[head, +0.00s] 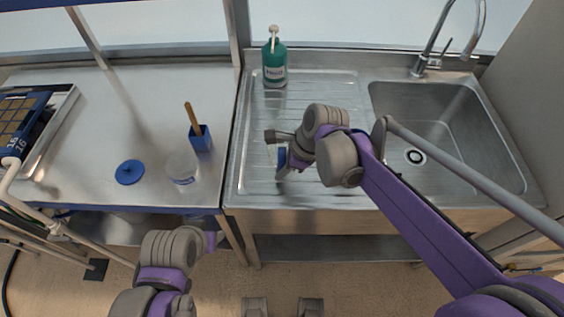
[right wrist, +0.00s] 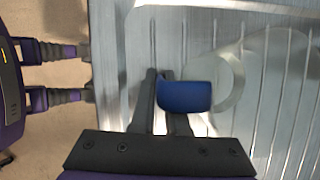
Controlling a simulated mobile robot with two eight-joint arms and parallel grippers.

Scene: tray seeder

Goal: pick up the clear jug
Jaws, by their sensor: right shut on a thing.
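The clear jug (right wrist: 240,72) shows in the right wrist view as a pale see-through body with a round rim and a blue handle (right wrist: 185,97). It is over the ribbed drainboard. Whether it touches the metal I cannot tell. My right gripper (right wrist: 160,76) is shut on the jug at its blue handle. In the head view the right gripper and wrist hide most of the jug, and only a bit of its blue handle (head: 281,157) shows. My left arm is low at the left, with its gripper not seen.
The steel drainboard (head: 325,86) has a green bottle (head: 274,64) at the back and a sink basin (head: 450,105) with a tap (head: 428,62) at right.

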